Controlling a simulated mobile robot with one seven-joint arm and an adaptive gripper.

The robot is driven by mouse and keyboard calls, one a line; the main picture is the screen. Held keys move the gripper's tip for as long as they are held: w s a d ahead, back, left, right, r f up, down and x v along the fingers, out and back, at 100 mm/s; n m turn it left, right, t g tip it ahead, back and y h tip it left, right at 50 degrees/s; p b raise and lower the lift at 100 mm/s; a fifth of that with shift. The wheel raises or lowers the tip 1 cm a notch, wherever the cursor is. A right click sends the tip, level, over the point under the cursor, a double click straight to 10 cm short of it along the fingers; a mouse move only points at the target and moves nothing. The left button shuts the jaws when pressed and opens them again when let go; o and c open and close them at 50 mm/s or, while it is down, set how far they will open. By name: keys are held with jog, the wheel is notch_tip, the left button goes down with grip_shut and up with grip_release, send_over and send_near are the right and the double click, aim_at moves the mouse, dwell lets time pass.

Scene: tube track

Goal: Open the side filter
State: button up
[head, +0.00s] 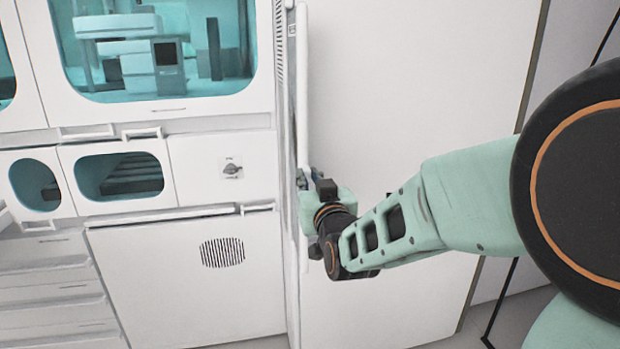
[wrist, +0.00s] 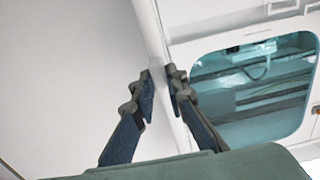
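In the wrist view, my gripper's (wrist: 160,82) two dark fingers are parted by a narrow gap. Whether the fingers press on the edge cannot be told.
The machine front has a large teal window (head: 160,88), a small window (head: 120,188), a knob (head: 232,169) and a lower door with a round vent (head: 222,252). A broad white surface (head: 420,80) lies right of the panel. A strip of floor (head: 505,290) shows at lower right.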

jog(key=o, duration=0.4)
jog(key=shift+o, duration=0.2)
jog(key=shift+w, duration=0.1)
